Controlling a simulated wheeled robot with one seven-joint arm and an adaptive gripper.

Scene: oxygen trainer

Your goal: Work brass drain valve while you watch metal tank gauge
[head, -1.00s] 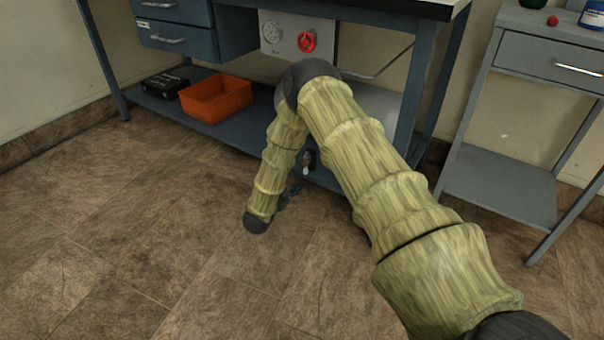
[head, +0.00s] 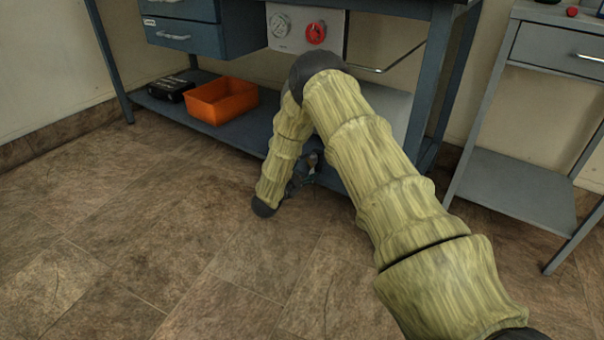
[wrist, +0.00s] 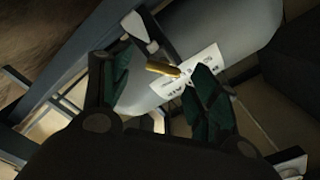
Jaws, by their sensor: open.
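The brass drain valve (wrist: 163,68) shows in the wrist view as a small brass lever under the grey metal tank (wrist: 196,48), beside a white label. My gripper (wrist: 158,88) is open, with one dark green-padded finger on each side of the lever. I cannot tell whether either finger touches it. In the head view my gripper (head: 302,174) is small and partly hidden behind my arm at the bench's lower shelf. The tank (head: 388,108) is mostly behind my arm. A round gauge (head: 280,24) sits on a pale panel above; its needle is too small to read.
A red knob (head: 316,32) is right of the gauge. An orange bin (head: 222,101) and a black case (head: 170,88) stand on the lower shelf (head: 240,130). A grey side table (head: 515,185) stands at right. The tiled floor in front is clear.

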